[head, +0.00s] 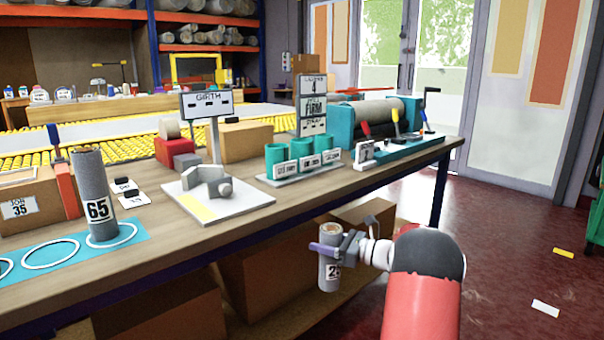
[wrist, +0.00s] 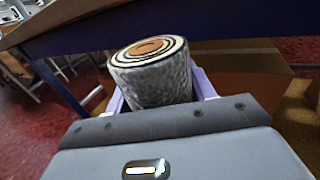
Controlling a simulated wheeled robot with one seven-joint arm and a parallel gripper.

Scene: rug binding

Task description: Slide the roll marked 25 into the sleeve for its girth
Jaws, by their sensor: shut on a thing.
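The grey roll marked 25 (head: 330,272) is upright in my gripper (head: 328,249), in front of the table's front edge and below its top. The roll's layered end also shows in the wrist view (wrist: 152,72), between the purple fingers. My gripper is shut on it. Three teal sleeves (head: 303,152) stand in a row on a white base on the table, each with a white label. The label text is too small to read surely. The sleeves are up and back from my gripper. The girth gauge (head: 206,104) has a sign on a post and a grey cradle, its readout showing only dashes.
A taller grey roll marked 65 (head: 95,195) stands on a white ring of a blue mat (head: 70,253). A sign post (head: 312,100) rises behind the sleeves. A teal roller machine (head: 365,120) and levers are to their right. Boxes (head: 265,268) sit under the table.

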